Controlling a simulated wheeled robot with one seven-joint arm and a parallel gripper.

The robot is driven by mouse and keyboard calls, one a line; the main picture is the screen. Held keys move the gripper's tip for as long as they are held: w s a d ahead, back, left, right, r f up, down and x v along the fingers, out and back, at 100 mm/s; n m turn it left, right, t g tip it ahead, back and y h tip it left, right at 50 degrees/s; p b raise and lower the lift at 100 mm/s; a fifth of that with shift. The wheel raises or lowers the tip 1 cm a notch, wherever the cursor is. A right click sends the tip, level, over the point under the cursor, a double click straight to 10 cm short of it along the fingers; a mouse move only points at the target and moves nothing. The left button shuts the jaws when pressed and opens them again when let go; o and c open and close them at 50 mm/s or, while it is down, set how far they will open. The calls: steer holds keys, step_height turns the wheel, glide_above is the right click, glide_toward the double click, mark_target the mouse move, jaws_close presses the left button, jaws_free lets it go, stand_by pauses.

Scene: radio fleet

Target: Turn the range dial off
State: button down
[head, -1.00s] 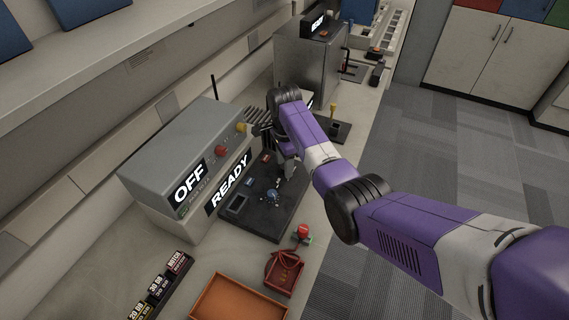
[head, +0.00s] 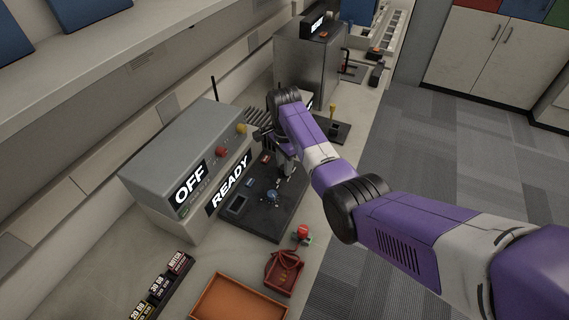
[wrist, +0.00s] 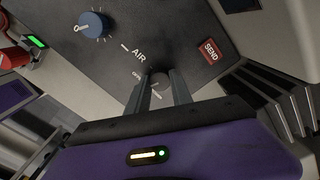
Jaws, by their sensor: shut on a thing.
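My gripper (wrist: 161,80) is shut on a small grey dial (wrist: 160,84) on a dark panel (wrist: 120,50). In the wrist view, one finger is on each side of the dial. Small white lettering shows beside the dial, but only partly readable. A blue dial (wrist: 92,25) with a white pointer stands apart on the same panel, with the word AIR between the two dials. In the head view, the gripper (head: 287,168) is low over the far right part of the panel, and my wrist hides the grey dial. No visible label reads "range".
A grey box (head: 185,150) with displays reading OFF and READY, and red (head: 221,152) and yellow (head: 241,129) knobs, stands left of the panel. A red SEND button (wrist: 210,50) is near my gripper. An orange tray (head: 240,300) lies in front.

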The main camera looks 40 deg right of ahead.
steer(key=n+p, duration=0.1)
steer(key=n, duration=0.4)
steer(key=shift+n, duration=0.3)
steer(key=n+p, duration=0.1)
steer(key=n, duration=1.4)
steer(key=shift+n+p, duration=0.3)
steer(key=shift+n, duration=0.4)
steer(key=c, duration=1.1)
jaws_free()
steer(key=shift+r, duration=0.1)
